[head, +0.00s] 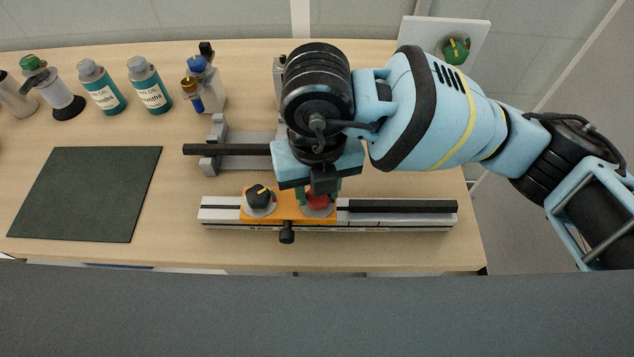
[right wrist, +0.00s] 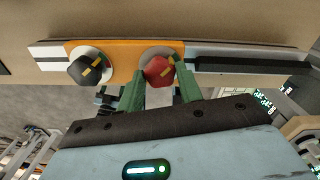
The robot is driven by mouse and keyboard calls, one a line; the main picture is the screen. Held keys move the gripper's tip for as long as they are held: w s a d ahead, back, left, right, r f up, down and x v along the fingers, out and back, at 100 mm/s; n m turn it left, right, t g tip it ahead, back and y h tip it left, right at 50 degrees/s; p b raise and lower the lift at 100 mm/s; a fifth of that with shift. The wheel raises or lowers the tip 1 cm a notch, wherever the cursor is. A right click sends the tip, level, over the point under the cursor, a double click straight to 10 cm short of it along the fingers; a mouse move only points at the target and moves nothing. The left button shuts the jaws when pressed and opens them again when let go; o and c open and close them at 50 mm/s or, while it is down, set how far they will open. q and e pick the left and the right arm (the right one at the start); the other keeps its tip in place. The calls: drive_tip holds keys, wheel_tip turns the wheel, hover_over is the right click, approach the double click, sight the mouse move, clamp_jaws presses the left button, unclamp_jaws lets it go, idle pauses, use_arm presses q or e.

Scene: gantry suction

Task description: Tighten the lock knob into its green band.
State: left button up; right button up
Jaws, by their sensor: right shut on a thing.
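A red knob (head: 317,202) with a yellow mark sits on the orange carriage (head: 288,212) of the rail. It also shows in the right wrist view (right wrist: 157,71), on a pale round dial. My right gripper (right wrist: 159,78) comes down over it with its green fingers on either side, shut on it. A black knob (head: 259,195) with a yellow pointer sits on a pale dial at the carriage's left. The gripper partly hides the red knob's dial, and I cannot make out a green band there. My left gripper is not in view.
The carriage rides a silver rail (head: 220,214) with a black bar on its right. A small black knob (head: 287,232) sticks out in front. A grey stand with a dark bar (head: 228,150) is behind. Bottles line the back left; a dark mat (head: 85,195) lies left.

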drive_tip(key=o, duration=1)
drive_tip(key=shift+r, duration=3.95)
